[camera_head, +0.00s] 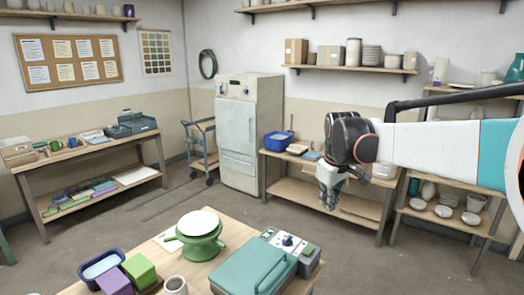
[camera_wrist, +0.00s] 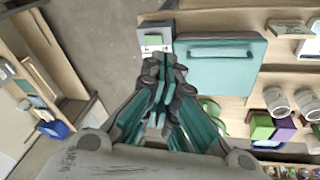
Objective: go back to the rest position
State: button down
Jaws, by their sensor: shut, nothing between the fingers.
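My gripper (camera_head: 329,200) hangs at the end of my arm, in the right half of the head view. Its fingers point down, in the air above the floor and in front of the back bench. It is shut and holds nothing. In the wrist view my gripper (camera_wrist: 164,72) shows its teal-and-grey fingers together, apart from everything else. The worktable (camera_head: 225,255) with its objects stands below and to the left of my gripper in the head view.
On the worktable are a teal case (camera_head: 252,268), a control box (camera_head: 290,245), a green stand (camera_head: 201,245) with a white disc, a green block (camera_head: 139,269), a purple block (camera_head: 114,281) and a blue tub (camera_head: 101,264). A back bench (camera_head: 310,163) stands behind my gripper. Open floor lies between.

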jog(key=s+m+t+b, duration=0.15)
jog(key=s+m, duration=0.25)
jog(key=s, duration=1.5)
jog(key=s+f+m+t, duration=0.2)
jog(key=s+f, duration=0.5)
jog(key=s, duration=0.6)
jog(key=shift+d+m, duration=0.4)
jog(key=shift+t, duration=0.25)
